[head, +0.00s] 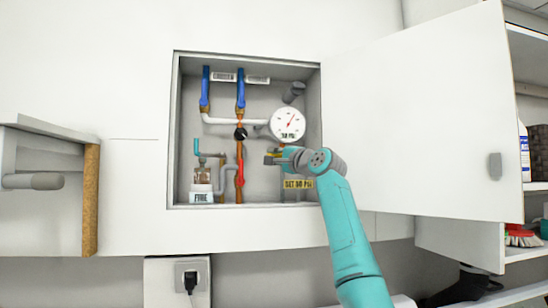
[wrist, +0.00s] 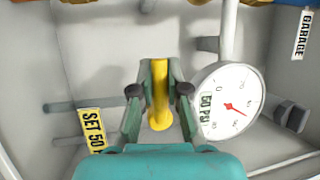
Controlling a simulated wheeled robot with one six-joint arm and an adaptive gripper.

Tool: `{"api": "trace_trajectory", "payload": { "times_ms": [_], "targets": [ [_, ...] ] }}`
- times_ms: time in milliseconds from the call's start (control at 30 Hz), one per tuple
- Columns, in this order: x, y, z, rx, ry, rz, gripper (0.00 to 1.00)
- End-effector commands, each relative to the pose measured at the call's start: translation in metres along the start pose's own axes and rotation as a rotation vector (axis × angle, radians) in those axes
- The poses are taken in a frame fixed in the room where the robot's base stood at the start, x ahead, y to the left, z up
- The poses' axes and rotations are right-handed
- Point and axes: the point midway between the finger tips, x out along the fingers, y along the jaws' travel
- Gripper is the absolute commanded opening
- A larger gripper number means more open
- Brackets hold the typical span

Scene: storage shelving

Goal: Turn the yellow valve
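The yellow valve shows as a long yellow handle (wrist: 160,100) in the middle of the wrist view. Only a small yellow part of it (head: 277,151) shows in the head view, below the gauge. My gripper (wrist: 160,75) has one finger on each side of the handle, and the fingertips appear to press against it. In the head view my gripper (head: 271,158) reaches into the lower right of the open wall cabinet (head: 177,130). A round white pressure gauge (head: 287,125) sits just above; it also shows in the wrist view (wrist: 228,100). My arm hides the valve's base.
A yellow "SET 50 PSI" label (head: 299,184) is under my gripper. A red handle (head: 240,175) and blue handles (head: 205,87) sit on pipes to the left. The open cabinet door (head: 430,110) stands to the right.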

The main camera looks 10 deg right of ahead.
Motion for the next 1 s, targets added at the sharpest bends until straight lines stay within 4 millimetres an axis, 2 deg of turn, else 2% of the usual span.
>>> {"api": "trace_trajectory", "payload": {
  "times_ms": [567, 1000],
  "targets": [
    [0.0, 0.003, -0.001, -0.061, -0.013, 0.027, 0.0],
    [-0.005, 0.018, -0.003, -0.383, -0.083, 0.16, 0.0]
  ]
}}
